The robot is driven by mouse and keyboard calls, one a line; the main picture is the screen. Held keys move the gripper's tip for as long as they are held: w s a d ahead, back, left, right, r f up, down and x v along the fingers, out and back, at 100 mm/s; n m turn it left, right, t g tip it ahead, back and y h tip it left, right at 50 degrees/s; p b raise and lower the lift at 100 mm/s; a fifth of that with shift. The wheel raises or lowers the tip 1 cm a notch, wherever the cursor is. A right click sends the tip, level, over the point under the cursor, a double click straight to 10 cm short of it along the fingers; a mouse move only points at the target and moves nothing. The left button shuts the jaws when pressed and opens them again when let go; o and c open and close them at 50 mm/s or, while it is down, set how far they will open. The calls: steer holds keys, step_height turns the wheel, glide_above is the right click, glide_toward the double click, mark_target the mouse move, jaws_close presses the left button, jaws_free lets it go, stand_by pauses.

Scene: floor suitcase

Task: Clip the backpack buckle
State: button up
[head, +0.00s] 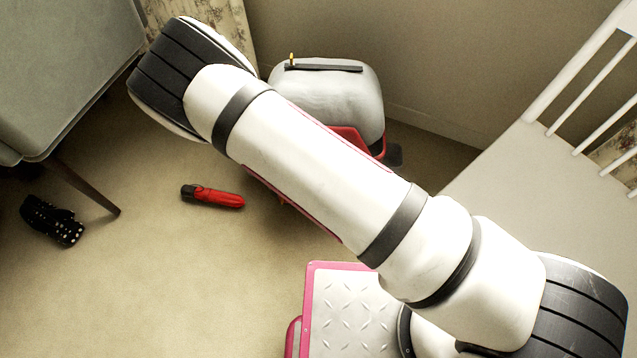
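A pale grey bag (345,88) with red trim at its lower side stands on the floor against the back wall; it looks like the backpack. A dark strip (325,68) lies across its top, with a small yellow piece (291,59) at the strip's left end. I cannot make out a buckle or tell whether one is clipped. My arm crosses the picture in front of the bag and hides its lower left. My gripper is not in view.
A red and black rolled item (214,197) lies on the carpet. A black item with white dots (52,221) lies farther left. A grey upholstered seat (65,70) is at upper left, a white chair (530,180) at right. Carpet at lower left is clear.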

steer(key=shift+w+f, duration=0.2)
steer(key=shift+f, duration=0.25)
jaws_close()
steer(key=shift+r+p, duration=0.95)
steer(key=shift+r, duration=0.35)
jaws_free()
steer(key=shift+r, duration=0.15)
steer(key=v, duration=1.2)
